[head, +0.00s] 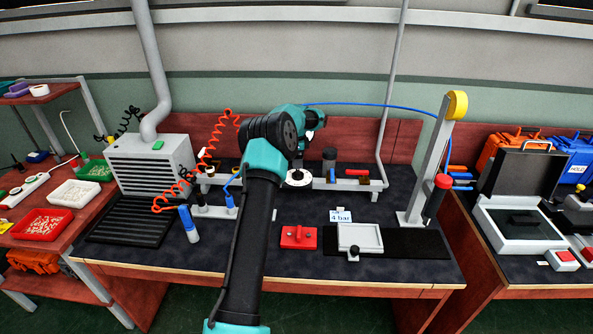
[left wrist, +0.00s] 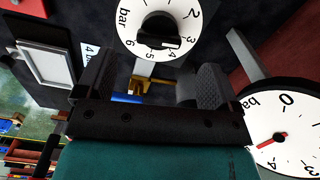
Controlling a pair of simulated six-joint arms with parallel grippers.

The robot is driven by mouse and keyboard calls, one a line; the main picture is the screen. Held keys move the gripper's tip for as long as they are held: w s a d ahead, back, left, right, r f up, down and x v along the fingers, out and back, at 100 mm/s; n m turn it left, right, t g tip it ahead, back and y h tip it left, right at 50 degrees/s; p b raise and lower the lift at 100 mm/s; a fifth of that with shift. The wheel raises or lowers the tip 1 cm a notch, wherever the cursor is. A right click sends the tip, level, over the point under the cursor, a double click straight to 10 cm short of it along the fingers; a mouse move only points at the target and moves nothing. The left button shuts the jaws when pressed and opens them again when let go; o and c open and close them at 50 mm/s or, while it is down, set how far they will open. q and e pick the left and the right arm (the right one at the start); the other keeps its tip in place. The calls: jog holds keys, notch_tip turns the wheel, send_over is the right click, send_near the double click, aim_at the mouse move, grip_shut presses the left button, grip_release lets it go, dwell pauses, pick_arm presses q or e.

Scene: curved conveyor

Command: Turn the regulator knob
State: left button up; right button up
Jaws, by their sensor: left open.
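The regulator dial (left wrist: 160,12) is a white disc with numbers and "bar", with a black knob (left wrist: 158,32) at its centre. In the head view the white dial (head: 299,178) shows just right of my left arm. My left gripper (left wrist: 150,85) is open and empty, its two dark fingers apart. The knob lies beyond the fingertips, apart from them. In the head view the left fingers are mostly hidden behind my wrist. A "4 bar" card (head: 340,216) stands on the bench. A gauge (left wrist: 282,130) with a red needle is at the right. My right gripper is not in view.
A grey pipe rail (head: 345,184) runs behind the dial. A red box (head: 298,238) and a white-framed tray (head: 360,238) stand in front. A post with a yellow top (head: 457,104) rises at right. A coiled red hose (head: 205,150) hangs at left.

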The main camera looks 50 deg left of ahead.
aim_at(298, 174)
pick_arm(q)
notch_tip(298, 174, down, 6)
dwell(0.4)
jog(key=c, duration=0.9)
